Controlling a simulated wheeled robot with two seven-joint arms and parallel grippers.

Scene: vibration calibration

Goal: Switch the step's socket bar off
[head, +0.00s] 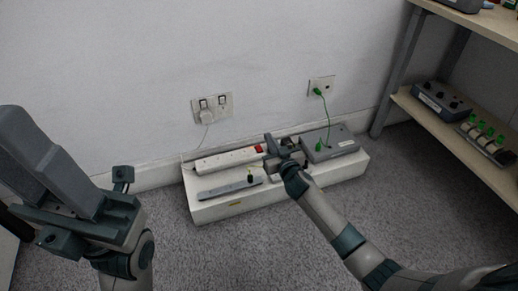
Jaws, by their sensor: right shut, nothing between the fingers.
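A low white step (236,208) stands on the carpet against the wall. The white socket bar (226,160) lies along the back of the step. A red switch (259,148) shows at the bar's right end. My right gripper (268,140) is shut and empty, just right of the red switch; I cannot tell whether it touches the bar. The gripper and wrist hide what lies just right of the switch. My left gripper (35,150) is large at the left, away from the step; its fingertips are not clear.
A grey strip (229,189) with a dark plug lies at the step's front. A grey box (330,144) on the step's right has a green lead to a wall socket (321,85). A double wall socket (212,106) is above. Shelves (455,135) stand right. Carpet in front is clear.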

